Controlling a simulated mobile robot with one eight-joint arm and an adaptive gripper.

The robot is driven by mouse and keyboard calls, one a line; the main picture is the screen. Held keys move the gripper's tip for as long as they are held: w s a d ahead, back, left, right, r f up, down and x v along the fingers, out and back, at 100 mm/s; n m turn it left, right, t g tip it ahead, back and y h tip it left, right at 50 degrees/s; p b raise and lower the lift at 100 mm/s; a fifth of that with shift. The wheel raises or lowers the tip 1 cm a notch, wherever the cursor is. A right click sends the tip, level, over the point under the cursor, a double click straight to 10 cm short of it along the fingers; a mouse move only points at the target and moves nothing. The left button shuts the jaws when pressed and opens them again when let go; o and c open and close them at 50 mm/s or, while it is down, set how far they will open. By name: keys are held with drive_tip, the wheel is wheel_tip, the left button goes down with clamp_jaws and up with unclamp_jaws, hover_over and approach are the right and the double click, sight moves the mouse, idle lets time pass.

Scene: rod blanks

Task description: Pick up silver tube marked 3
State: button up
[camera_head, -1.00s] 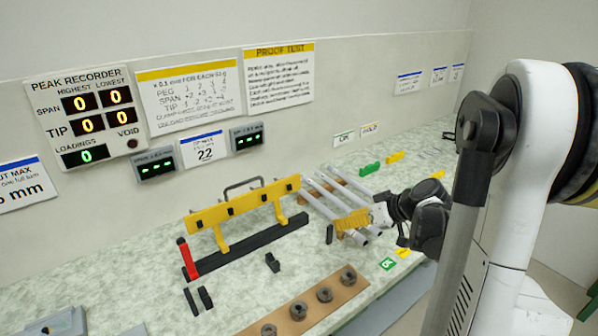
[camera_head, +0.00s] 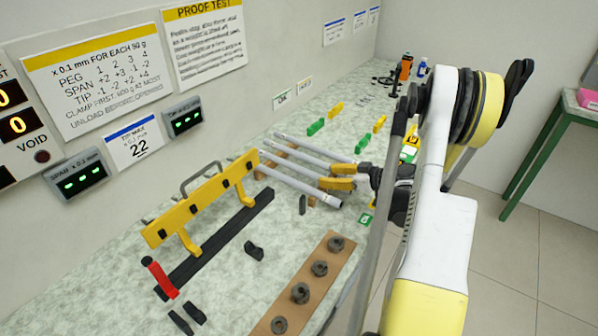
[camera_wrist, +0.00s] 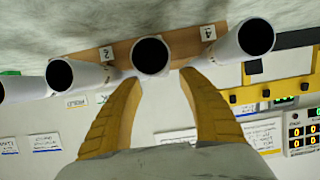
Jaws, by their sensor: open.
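Several silver tubes lie side by side on a wooden rack. In the head view the nearest tube (camera_head: 300,186) and the farthest tube (camera_head: 312,149) show, and my gripper (camera_head: 338,177) is at their front ends. In the wrist view my gripper (camera_wrist: 159,79) is open, with its two yellow fingers on either side of one tube's dark open end (camera_wrist: 150,56). I cannot tell whether the fingers touch it. Another tube (camera_wrist: 250,38) is to the right, and one (camera_wrist: 70,75) to the left. I cannot make out a 3.
A yellow-barred fixture (camera_head: 205,205) with a red-handled post stands left of the tubes. A brown board (camera_head: 300,285) with several dark round weights lies in front. Green and yellow blocks (camera_head: 316,127) lie behind the tubes. A green stand (camera_head: 545,150) is at the right.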

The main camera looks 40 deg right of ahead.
sight(317, 176)
drive_tip(key=x, duration=0.1)
drive_tip(key=b+x, duration=0.1)
drive_tip(key=x, duration=0.1)
drive_tip(key=b+x, duration=0.1)
drive_tip(key=shift+a+f, duration=0.3)
drive_tip(key=shift+w, duration=0.3)
clamp_jaws()
